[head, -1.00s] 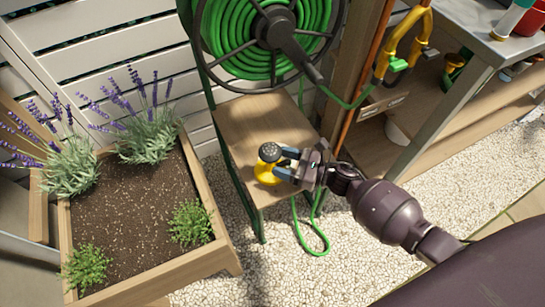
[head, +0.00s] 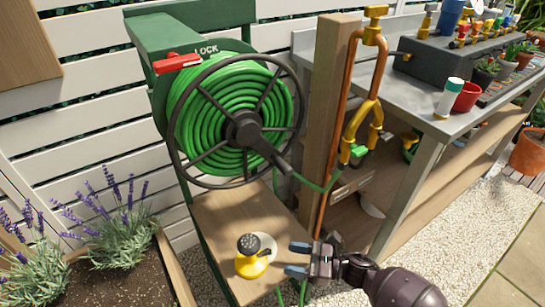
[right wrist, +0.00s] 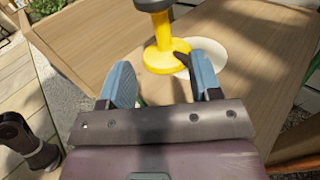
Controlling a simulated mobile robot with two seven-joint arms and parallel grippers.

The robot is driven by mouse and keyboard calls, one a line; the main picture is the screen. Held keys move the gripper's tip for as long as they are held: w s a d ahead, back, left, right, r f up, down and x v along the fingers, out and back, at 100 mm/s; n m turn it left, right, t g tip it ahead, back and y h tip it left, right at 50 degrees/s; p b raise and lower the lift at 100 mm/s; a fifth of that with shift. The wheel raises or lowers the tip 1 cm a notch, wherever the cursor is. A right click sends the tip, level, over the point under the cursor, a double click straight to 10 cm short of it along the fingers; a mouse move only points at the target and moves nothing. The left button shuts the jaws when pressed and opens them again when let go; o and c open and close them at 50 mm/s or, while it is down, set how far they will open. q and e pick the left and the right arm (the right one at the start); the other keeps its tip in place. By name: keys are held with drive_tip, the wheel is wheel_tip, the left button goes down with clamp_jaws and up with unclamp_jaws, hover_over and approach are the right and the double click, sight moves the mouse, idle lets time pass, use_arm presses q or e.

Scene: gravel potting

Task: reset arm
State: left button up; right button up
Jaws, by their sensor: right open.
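My right gripper (head: 297,259) is open and empty at the right side of the wooden shelf under the hose reel. Its two blue-tipped fingers point left. A yellow nozzle-like piece (head: 252,264) with a dark perforated top stands upright on that shelf (head: 222,217), to the left of the fingers and apart from them. In the right wrist view the yellow piece (right wrist: 163,52) stands beyond the open fingers, next to a flat white disc (right wrist: 207,60). My left gripper is not in the head view.
A green hose reel (head: 237,125) with a red lock lever stands behind the shelf. A wooden post (head: 333,120) with a copper pipe is to the right. A metal bench (head: 430,115) holds pots and tools. A lavender planter is at lower left.

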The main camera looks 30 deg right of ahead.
drive_tip(key=s+d+r+m+t+h+p, duration=0.2)
drive_tip(key=s+r+m+h+p, duration=0.5)
drive_tip(key=m, duration=0.6)
drive_tip(key=s+d+r+m+t+h+p, duration=0.1)
drive_tip(key=s+r+m+t+h+p, duration=0.25)
drive_tip(key=r+m, duration=0.75)
drive_tip(key=s+r+m+g+h+p, duration=0.1)
drive_tip(key=s+r+m+g+p, duration=0.1)
drive_tip(key=s+m+p, duration=0.3)
drive_tip(key=s+a+r+m+g+h+p, duration=0.1)
drive_tip(key=s+r+m+g+p, duration=0.2)
drive_tip(key=s+m, duration=1)
drive_tip(key=shift+a+r+m+g+h+p, duration=0.35)
drive_tip(key=shift+m+g+p, duration=0.5)
drive_tip(key=shift+m+p, duration=0.3)
drive_tip(key=shift+s, duration=0.1)
drive_tip(key=shift+c, duration=1.4)
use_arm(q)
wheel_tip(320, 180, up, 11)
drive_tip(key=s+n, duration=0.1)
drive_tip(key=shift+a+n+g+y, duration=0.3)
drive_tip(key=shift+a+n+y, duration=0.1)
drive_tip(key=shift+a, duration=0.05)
use_arm(e)
drive_tip(key=shift+d, duration=0.1)
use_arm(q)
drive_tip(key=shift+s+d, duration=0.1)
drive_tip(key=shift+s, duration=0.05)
use_arm(e)
drive_tip(key=shift+d, duration=0.1)
